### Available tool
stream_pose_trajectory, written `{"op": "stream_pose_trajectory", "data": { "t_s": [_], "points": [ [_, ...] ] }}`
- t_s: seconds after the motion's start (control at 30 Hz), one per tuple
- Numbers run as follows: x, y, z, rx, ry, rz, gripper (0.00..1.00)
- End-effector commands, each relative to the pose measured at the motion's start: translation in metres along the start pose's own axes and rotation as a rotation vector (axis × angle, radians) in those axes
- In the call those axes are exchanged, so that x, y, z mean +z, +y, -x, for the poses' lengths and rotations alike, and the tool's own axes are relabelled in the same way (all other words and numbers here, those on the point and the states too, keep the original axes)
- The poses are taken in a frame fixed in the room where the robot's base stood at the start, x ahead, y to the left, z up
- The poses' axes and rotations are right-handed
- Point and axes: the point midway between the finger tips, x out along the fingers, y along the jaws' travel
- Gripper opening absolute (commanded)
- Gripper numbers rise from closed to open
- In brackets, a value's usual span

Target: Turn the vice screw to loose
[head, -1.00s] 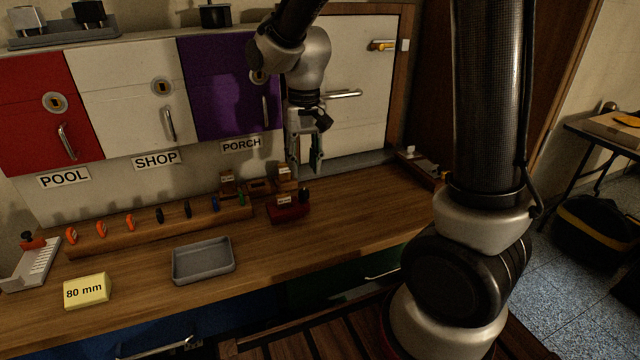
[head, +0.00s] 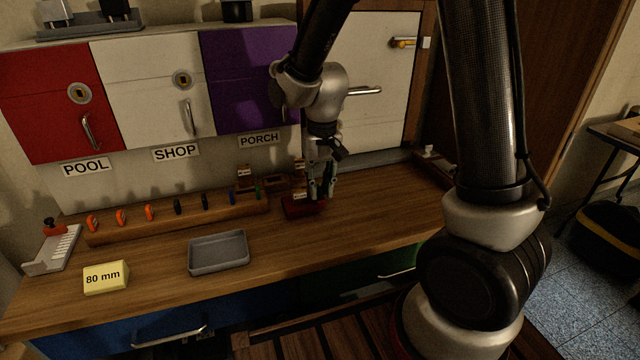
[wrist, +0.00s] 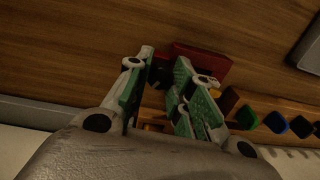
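The small red vice (head: 298,207) sits on the wooden bench, right of the key rack. It also shows in the wrist view (wrist: 203,60). Its dark screw knob (wrist: 160,76) is in the wrist view, between my fingers. In the head view my gripper hides the knob and the vice's right end. My gripper (head: 322,194) points down at that end. In the wrist view my gripper's green-padded fingers (wrist: 163,62) are apart, one on each side of the knob. I cannot tell whether either pad touches it.
A rack (head: 180,217) of several keys lies left of the vice, with a grey tray (head: 218,266) in front. A yellow "80 mm" block (head: 106,277) sits at the front left. Small wooden blocks stand close behind the vice.

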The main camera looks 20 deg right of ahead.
Motion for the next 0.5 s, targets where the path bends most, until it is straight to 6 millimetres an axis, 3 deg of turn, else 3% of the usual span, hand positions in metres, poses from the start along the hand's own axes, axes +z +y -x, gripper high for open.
{"op": "stream_pose_trajectory", "data": {
  "t_s": [0.17, 0.5],
  "points": [
    [-0.0002, 0.0000, 0.0003, 0.000, -0.001, 0.028, 0.00],
    [-0.0010, -0.0001, 0.0006, 0.000, -0.010, 0.371, 0.00]
  ]
}}
